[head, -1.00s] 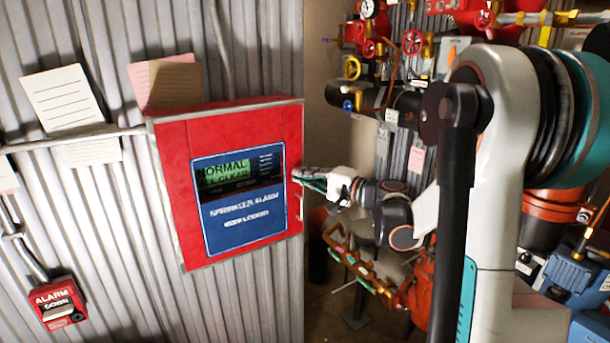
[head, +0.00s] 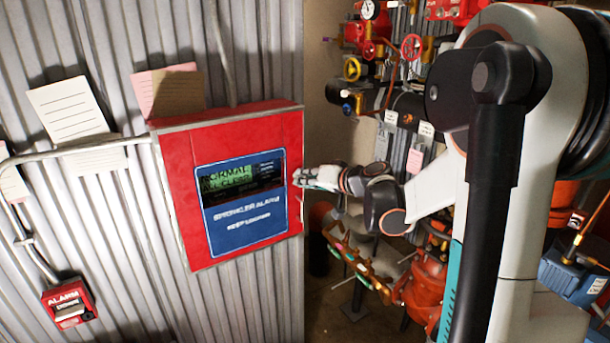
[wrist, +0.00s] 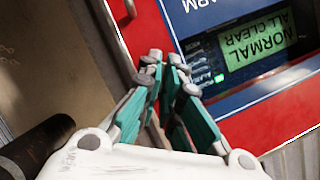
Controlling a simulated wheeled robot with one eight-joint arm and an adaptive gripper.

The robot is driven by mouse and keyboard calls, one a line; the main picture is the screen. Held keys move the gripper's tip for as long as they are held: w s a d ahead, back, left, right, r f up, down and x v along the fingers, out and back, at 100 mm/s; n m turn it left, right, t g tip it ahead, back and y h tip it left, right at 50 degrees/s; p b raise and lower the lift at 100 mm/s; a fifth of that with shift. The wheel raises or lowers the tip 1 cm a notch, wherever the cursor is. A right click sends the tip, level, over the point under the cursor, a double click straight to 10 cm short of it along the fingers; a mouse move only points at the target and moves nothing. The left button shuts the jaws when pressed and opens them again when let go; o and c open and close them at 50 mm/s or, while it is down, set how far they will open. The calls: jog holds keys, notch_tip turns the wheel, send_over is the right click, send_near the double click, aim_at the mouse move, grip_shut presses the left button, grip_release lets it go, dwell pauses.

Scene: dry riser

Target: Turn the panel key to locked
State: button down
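The red alarm panel (head: 178,200) is on the corrugated wall in the head view. Its blue face (head: 245,230) has a green display (head: 228,178) reading NORMAL, ALL CLEAR. My gripper (head: 298,177) is at the panel's right edge. In the wrist view, my gripper's teal fingers (wrist: 164,62) converge in front of the panel's red border (wrist: 150,25), beside the display (wrist: 256,45). The tips are close together and nothing shows between them. I cannot make out the key or its position; the fingers may hide it. Contact with the panel cannot be told.
A small red alarm box (head: 70,302) and paper notes (head: 68,108) are on the wall at left. A dark cylinder (wrist: 38,146) is at the lower left of the wrist view.

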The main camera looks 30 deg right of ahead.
jog(key=shift+a+n+h+p, duration=0.2)
jog(key=shift+n+h+p, duration=0.4)
jog(key=shift+n+h, duration=1.45)
jog(key=shift+n+y, duration=0.35)
jog(key=shift+n, duration=0.1)
jog(key=c, duration=1.8)
grip_release()
jog(key=v, duration=0.7)
jog(key=shift+s+r, duration=0.15)
jog(key=shift+r, duration=0.1)
